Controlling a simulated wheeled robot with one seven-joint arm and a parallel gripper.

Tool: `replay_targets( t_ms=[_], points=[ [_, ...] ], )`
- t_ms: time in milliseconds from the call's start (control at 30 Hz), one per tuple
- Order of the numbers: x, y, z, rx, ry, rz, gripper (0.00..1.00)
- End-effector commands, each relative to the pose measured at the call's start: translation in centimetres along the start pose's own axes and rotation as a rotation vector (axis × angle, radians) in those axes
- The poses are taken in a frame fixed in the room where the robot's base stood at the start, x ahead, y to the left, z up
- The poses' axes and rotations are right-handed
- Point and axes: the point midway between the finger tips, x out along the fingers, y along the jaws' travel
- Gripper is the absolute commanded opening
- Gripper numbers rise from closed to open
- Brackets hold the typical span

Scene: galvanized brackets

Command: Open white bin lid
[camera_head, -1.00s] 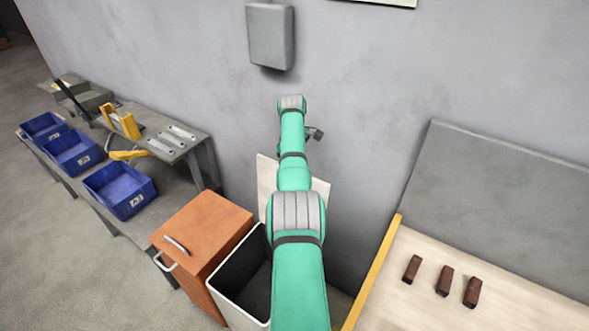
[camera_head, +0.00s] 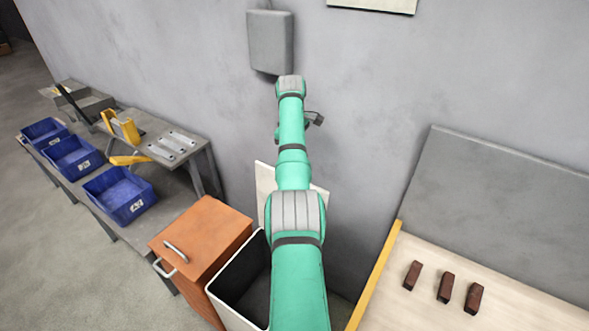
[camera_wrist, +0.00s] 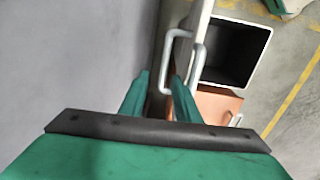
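The white bin (camera_head: 238,317) stands beside the orange cabinet with its top open; its dark inside shows in the wrist view (camera_wrist: 235,52). Its pale lid (camera_head: 264,190) stands raised at the back of the bin, near the wall, partly hidden by my arm. In the wrist view the lid (camera_wrist: 202,22) shows nearly edge-on, with light grey looped handles beside it. My gripper (camera_wrist: 160,77) has its two green fingers apart. The end of one handle (camera_wrist: 167,62) appears in the gap between them; I cannot tell whether they touch it. The head view hides my fingers behind my arm.
The orange cabinet (camera_head: 205,232) adjoins the bin on the left. A grey bench (camera_head: 205,150) with blue bins (camera_head: 120,190) is beyond it. A pale table (camera_head: 515,300) with brown blocks stands right. A grey box (camera_head: 270,42) hangs on the wall above my arm.

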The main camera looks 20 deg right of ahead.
Motion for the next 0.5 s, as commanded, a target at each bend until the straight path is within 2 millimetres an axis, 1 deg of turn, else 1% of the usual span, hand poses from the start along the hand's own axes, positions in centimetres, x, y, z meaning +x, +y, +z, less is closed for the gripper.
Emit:
replay_targets(
  t_ms=[33, 100, 200, 333, 500],
  points=[
    [-0.9, 0.0, 0.0, 0.0, 0.001, 0.002, 0.29],
    [-1.9, 0.0, 0.0, 0.0, 0.001, 0.001, 0.29],
    [-2.8, 0.0, 0.0, 0.0, 0.0, 0.001, 0.29],
    [-3.4, 0.0, 0.0, 0.0, 0.0, 0.0, 0.29],
    [-3.5, 0.0, 0.0, 0.0, 0.0, 0.0, 0.29]
  ],
)
